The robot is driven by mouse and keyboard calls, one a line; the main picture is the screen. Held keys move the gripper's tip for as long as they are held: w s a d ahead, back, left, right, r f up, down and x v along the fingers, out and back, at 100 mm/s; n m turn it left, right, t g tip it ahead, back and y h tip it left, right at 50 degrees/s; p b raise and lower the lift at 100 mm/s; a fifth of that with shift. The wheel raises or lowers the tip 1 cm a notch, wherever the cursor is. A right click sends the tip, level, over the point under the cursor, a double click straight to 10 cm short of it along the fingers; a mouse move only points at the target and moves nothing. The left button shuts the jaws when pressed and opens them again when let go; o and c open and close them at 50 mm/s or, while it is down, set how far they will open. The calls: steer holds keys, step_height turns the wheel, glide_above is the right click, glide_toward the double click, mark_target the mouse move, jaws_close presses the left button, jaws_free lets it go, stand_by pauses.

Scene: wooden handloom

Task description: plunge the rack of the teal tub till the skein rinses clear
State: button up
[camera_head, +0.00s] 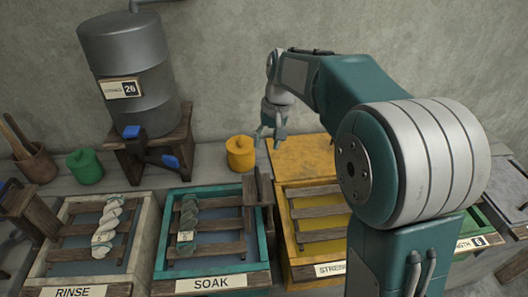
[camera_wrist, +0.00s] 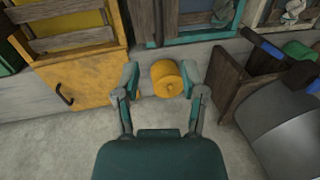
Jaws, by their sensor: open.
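The teal tub (camera_head: 162,262) is labelled SOAK and holds bluish liquid. A slatted wooden rack (camera_head: 208,250) lies in it. A grey-green twisted skein (camera_head: 188,215) with a small pale tag lies on the rack's slats. A wooden upright (camera_head: 258,192) stands at the tub's right side. My gripper (camera_head: 270,134) is open and empty, raised behind the tubs, up and right of the teal tub. In the wrist view my gripper (camera_wrist: 161,80) has its fingers apart, with a yellow lidded pot between them in the picture; the teal tub's edge (camera_wrist: 192,39) shows beyond.
A pale RINSE tub (camera_head: 40,270) with a whitish skein (camera_head: 107,226) stands left. A yellow tub (camera_head: 283,225) stands right, its lid (camera_head: 302,157) behind. The yellow pot (camera_head: 240,153), green pot (camera_head: 84,166) and grey barrel (camera_head: 130,75) on its wooden stand are at the back.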

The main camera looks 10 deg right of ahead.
mark_target(259, 177)
steer(key=shift+r, duration=0.1)
steer(key=f, duration=0.4)
steer(key=a+f, duration=0.1)
steer(key=f, duration=0.2)
steer(key=a+f, duration=0.1)
steer(key=f, duration=0.3)
steer(key=shift+a+f, duration=0.1)
steer(key=shift+f, duration=0.25)
jaws_close()
